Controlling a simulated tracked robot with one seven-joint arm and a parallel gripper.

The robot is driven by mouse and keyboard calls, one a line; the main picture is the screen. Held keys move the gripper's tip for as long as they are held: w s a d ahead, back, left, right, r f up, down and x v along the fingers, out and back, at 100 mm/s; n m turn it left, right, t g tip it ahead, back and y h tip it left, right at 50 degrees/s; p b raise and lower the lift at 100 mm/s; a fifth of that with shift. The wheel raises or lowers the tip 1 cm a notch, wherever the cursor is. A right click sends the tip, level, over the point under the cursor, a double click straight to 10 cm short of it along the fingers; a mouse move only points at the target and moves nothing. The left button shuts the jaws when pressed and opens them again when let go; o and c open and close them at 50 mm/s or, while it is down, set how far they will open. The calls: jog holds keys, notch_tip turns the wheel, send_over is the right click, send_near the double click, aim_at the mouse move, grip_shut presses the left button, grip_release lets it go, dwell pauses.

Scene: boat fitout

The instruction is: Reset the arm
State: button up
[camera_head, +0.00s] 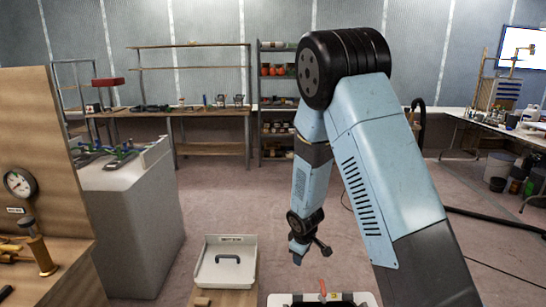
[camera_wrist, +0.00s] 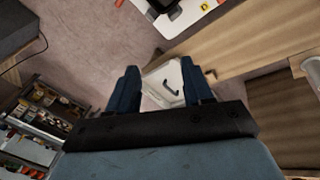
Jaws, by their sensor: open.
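My arm stands raised in the middle of the head view, bent at a large black joint, with its forearm hanging down. My gripper (camera_head: 311,254) points down, above the floor and behind a white case at the bottom edge. In the wrist view my gripper (camera_wrist: 160,84) shows two dark blue fingers spread apart. Nothing is between the fingertips. A white tray with a dark handle lies well beyond them.
The white tray (camera_head: 227,275) sits on a wooden surface left of my gripper. A white-rimmed case (camera_head: 285,300) with a red item is at the bottom. A grey cabinet (camera_head: 135,215) and wooden panel stand left. Benches and shelves line the back wall. Open floor lies between.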

jog(key=s+d+r+m, duration=0.2)
jog(key=s+d+r, duration=0.1)
jog(key=r, duration=0.5)
jog(key=s+d+r+m, duration=0.2)
jog(key=s+d+r, duration=0.1)
jog(key=r, duration=0.5)
jog(key=s+d+r+m, duration=0.2)
jog(key=s+d+r, duration=0.15)
jog(key=r, duration=0.55)
jog(key=s+d+r+m+t, duration=0.1)
jog(key=s+d+r+m, duration=0.1)
jog(key=s+r, duration=0.4)
jog(key=s+d+r+m, duration=0.2)
jog(key=s+r, duration=0.4)
jog(key=s, duration=0.8)
jog(key=shift+s+d+m+t, duration=0.2)
jog(key=shift+m+t, duration=0.2)
jog(key=shift+m, duration=0.3)
